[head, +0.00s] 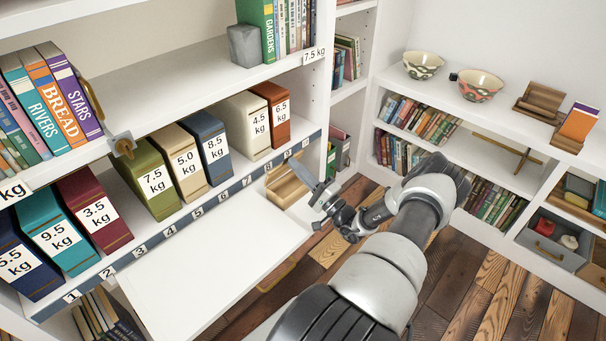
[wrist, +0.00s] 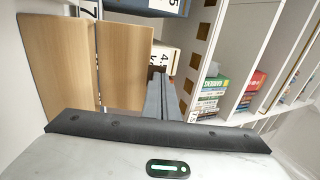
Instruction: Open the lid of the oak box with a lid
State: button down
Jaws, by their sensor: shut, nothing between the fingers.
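I cannot tell how far the lid is open. My gripper (head: 318,188) is just right of the box in the head view. In the wrist view its fingers (wrist: 164,95) are together and empty, beside the right-hand panel. Contact with the box cannot be told.
A white flap or board (head: 205,270) extends below the weight-labelled binders (head: 160,178). A shelf upright (head: 318,110) stands close behind my gripper. On the right, a low white bookcase holds bowls (head: 480,85) and books. Plank floor (head: 450,290) lies open at the lower right.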

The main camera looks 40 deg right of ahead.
jog(key=shift+r, duration=0.15)
jog(key=w+g+p, duration=0.1)
jog(key=p, duration=0.1)
jog(key=w+r+g+p, duration=0.1)
jog(key=g+p, duration=0.1)
jog(key=p, duration=0.1)
jog(key=w+r+g+p, duration=0.1)
jog(key=w+p, duration=0.1)
jog(key=p, duration=0.1)
jog(key=shift+a+r, duration=0.15)
jog(key=shift+r, duration=0.1)
jog(key=shift+w+f+g+p, duration=0.15)
jog(key=shift+w+g+p, duration=0.3)
jog(key=shift+g, duration=0.25)
jog(key=shift+w, duration=0.5)
